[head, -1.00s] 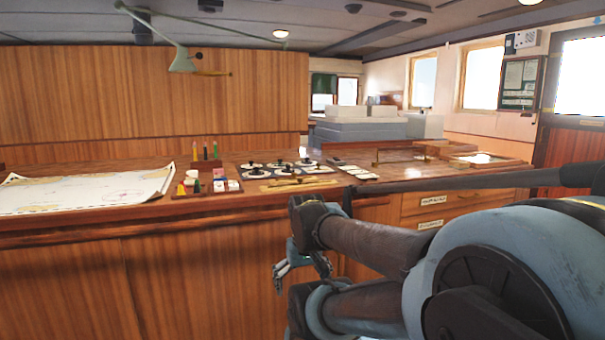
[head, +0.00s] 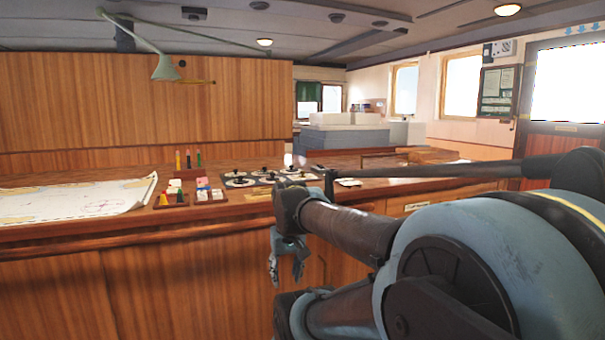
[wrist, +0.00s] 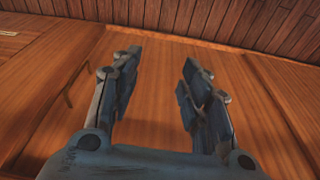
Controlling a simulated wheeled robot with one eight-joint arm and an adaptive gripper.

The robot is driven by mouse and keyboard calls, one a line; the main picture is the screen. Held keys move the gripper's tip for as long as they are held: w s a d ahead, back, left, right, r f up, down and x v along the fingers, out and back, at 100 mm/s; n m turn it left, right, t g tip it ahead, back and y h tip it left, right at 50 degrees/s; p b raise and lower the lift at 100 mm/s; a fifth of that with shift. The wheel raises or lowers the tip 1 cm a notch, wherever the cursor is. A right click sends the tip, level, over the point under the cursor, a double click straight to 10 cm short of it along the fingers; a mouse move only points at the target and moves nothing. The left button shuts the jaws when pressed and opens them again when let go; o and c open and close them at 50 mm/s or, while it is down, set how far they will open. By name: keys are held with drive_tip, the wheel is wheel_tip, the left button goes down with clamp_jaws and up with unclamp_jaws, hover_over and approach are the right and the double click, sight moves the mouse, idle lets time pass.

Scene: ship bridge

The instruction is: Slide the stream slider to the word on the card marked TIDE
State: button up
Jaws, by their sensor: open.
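My gripper (head: 287,268) hangs in front of the wooden chart counter, below its top edge. In the wrist view my gripper (wrist: 152,92) is open and empty, its two fingers apart over the wooden cabinet front. On the counter stands a dark panel (head: 228,182) with several black knobs on pale round dials. I cannot tell the stream slider among these controls. White cards (head: 349,182) lie right of the panel, partly hidden by my arm. Their writing is too small to read, so I cannot tell which is marked TIDE.
A chart (head: 75,197) covers the counter's left. A wooden tray (head: 187,204) with coloured pieces stands between chart and panel. The counter's front edge (head: 100,222) lies above my gripper. A green lamp (head: 165,68) hangs above. Cabinet drawers (head: 410,206) are at the right.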

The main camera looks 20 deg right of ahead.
drive_tip(key=w+d+r, duration=0.4)
drive_tip(key=w+r, duration=0.6)
drive_tip(key=w+d+r+m+t, duration=0.1)
drive_tip(key=w+d+r, duration=0.2)
drive_tip(key=w+r, duration=0.7)
drive_tip(key=w+d+r, duration=0.4)
drive_tip(key=w+r, duration=0.5)
drive_tip(key=w, duration=0.2)
drive_tip(key=w+d+r+t, duration=0.1)
drive_tip(key=w+d+r, duration=0.2)
drive_tip(key=w+d, duration=0.25)
drive_tip(key=w+d+r, duration=0.3)
drive_tip(key=w+d, duration=0.1)
drive_tip(key=w, duration=0.3)
drive_tip(key=shift+m+h, duration=0.3)
drive_tip(key=x, duration=1.7)
drive_tip(key=shift+s+a, duration=0.2)
drive_tip(key=shift+a, duration=0.15)
clamp_jaws()
